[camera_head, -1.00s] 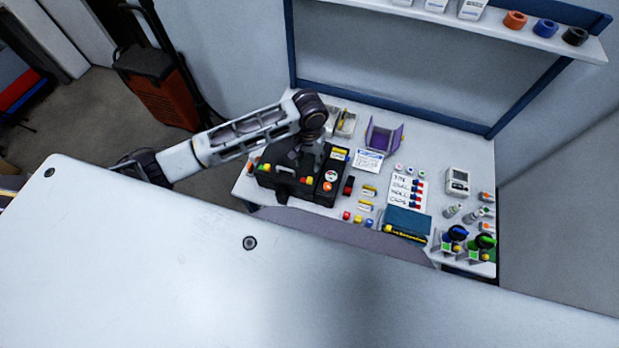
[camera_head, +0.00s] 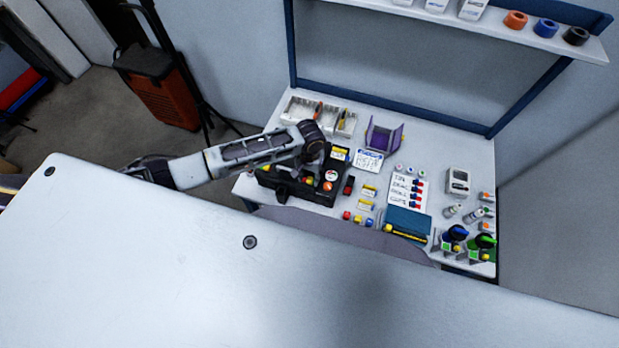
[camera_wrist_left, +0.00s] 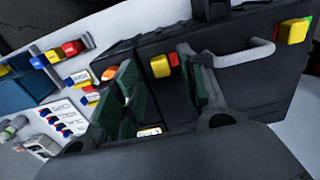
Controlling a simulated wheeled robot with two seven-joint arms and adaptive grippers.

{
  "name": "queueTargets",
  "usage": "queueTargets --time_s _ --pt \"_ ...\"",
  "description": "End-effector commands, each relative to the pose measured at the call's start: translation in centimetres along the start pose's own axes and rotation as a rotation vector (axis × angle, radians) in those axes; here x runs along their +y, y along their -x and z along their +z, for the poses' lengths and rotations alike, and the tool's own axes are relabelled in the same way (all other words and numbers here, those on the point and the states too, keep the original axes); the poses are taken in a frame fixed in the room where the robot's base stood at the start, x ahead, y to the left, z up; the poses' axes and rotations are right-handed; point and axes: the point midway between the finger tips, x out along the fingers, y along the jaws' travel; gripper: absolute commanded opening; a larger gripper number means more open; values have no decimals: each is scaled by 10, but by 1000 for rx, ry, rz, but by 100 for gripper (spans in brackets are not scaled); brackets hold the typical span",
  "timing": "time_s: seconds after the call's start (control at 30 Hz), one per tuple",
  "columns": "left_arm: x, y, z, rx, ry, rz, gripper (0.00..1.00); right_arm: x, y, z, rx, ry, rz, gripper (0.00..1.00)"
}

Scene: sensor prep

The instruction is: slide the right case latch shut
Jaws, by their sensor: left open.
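The black case (camera_head: 268,180) lies on the white bench, partly hidden by my left arm in the head view. In the left wrist view its front (camera_wrist_left: 225,80) carries a grey handle (camera_wrist_left: 250,53). The right case latch (camera_wrist_left: 160,66) is a yellow block with a red mark beside it; it also shows in the head view (camera_head: 308,183). The other yellow latch (camera_wrist_left: 293,31) has green and red marks. My left gripper (camera_wrist_left: 158,88) is open, its two green-padded fingers apart with the right latch beyond the gap. I cannot tell whether they touch the case.
A teal box (camera_head: 408,220), a label card (camera_head: 408,190) and small coloured blocks (camera_head: 358,218) lie right of the case. A purple holder (camera_head: 383,137) and a grey parts tray (camera_head: 300,108) stand behind. A large white surface (camera_head: 150,260) fills the foreground.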

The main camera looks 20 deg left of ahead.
Motion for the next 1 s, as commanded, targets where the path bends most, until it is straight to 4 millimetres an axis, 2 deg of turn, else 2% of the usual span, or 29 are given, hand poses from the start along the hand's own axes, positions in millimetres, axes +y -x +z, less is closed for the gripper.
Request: queueTargets --time_s 0.1,0.3,0.7,1.0 --pt "0 -14 0 -1 0 -1 41 0 0 0 0 0 0 0" --pt "0 -27 0 0 0 -1 41 1 0 0 -1 0 1 0" --pt "0 -31 0 1 0 0 41 6 0 2 -2 2 6 0" --pt "0 -31 0 1 0 0 4 6 0 2 -3 2 6 0"
